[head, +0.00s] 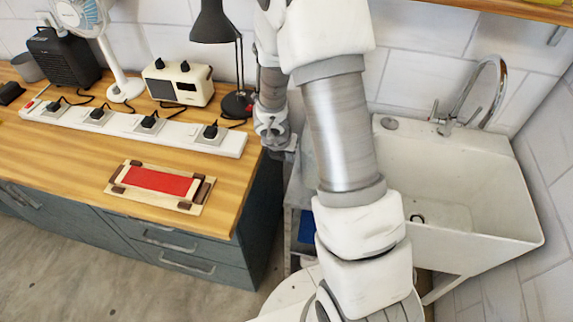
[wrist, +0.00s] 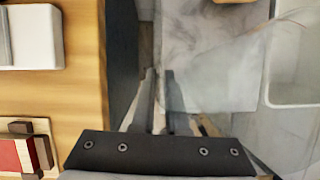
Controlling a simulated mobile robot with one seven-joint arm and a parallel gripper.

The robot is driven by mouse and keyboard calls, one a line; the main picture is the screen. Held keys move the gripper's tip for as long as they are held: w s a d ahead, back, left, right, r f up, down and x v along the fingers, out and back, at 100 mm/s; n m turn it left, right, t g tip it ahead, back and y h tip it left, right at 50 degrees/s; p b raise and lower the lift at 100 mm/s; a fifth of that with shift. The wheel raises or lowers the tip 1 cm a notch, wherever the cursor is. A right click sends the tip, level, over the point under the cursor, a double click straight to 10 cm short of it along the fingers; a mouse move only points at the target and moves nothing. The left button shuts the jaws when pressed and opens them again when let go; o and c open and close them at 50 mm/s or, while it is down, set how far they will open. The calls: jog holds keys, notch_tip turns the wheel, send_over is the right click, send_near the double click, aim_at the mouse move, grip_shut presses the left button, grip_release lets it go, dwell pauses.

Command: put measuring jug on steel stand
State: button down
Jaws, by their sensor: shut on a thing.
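The measuring jug (wrist: 215,88) is clear and see-through. It shows in the wrist view right of the fingers, with its outline running off toward the right. My gripper (wrist: 159,78) is shut on the jug at its left edge; the exact grip is hard to make out. The steel stand (wrist: 190,25) is a grey, cloudy-looking top under and behind the jug. In the head view the stand (head: 304,165) stands between the counter and the sink, partly hidden by my arm. My gripper (head: 287,152) is above its left side there. I cannot tell if the jug touches the stand.
The wooden counter (head: 225,185) lies left, with a red-centred board (head: 158,181), a white power strip (head: 130,127) and a black lamp (head: 212,25). A white sink (head: 470,165) with a tap is at right. A blue item (head: 306,227) shows low in the stand.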

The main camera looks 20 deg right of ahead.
aim_at(286, 165)
jog(key=shift+f+b, duration=1.05)
jog(key=shift+f, duration=0.95)
jog(key=shift+f, duration=0.15)
jog(key=c, duration=0.9)
grip_release()
